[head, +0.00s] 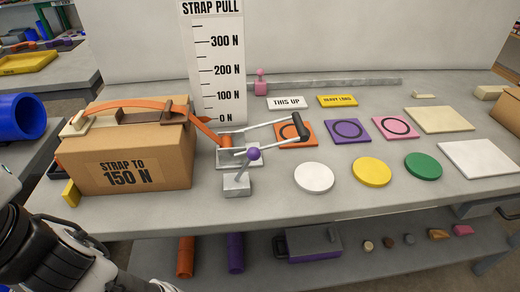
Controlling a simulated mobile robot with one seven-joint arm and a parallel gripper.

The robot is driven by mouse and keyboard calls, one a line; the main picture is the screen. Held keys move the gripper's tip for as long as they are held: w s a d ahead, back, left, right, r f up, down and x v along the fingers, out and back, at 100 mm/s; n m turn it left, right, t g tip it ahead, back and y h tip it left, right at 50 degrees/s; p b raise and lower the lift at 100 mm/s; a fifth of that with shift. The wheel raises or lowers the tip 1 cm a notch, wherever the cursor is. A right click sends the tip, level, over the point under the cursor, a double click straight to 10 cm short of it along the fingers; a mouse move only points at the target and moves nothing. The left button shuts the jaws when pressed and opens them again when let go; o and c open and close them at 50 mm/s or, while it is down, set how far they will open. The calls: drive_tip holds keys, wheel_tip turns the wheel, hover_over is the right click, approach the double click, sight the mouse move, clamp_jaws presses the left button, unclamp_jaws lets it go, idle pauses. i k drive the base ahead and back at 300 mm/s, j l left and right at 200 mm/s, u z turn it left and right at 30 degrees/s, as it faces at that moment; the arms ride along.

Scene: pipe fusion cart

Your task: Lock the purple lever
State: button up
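The purple lever (253,153) shows as a purple ball knob above a small grey metal block (237,185), near the table's middle. It stands just in front of a metal ratchet frame (224,157) with an orange strap spool. The ratchet's long handle, with a black grip (289,130), extends right behind the knob. My black and white arm enters at the lower left, well away from the lever. My gripper's fingertips are not visible.
A cardboard box (135,158) with an orange strap (120,105) over it stands left of the lever. A force scale board (217,60) stands behind. Coloured discs, including a white one (314,177), lie to the right. The table front before the lever is clear.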

sight(254, 154)
drive_tip(key=k+l+z, duration=0.15)
drive_tip(key=l+z, duration=0.25)
drive_tip(key=k+l+z, duration=0.15)
drive_tip(key=z, duration=0.3)
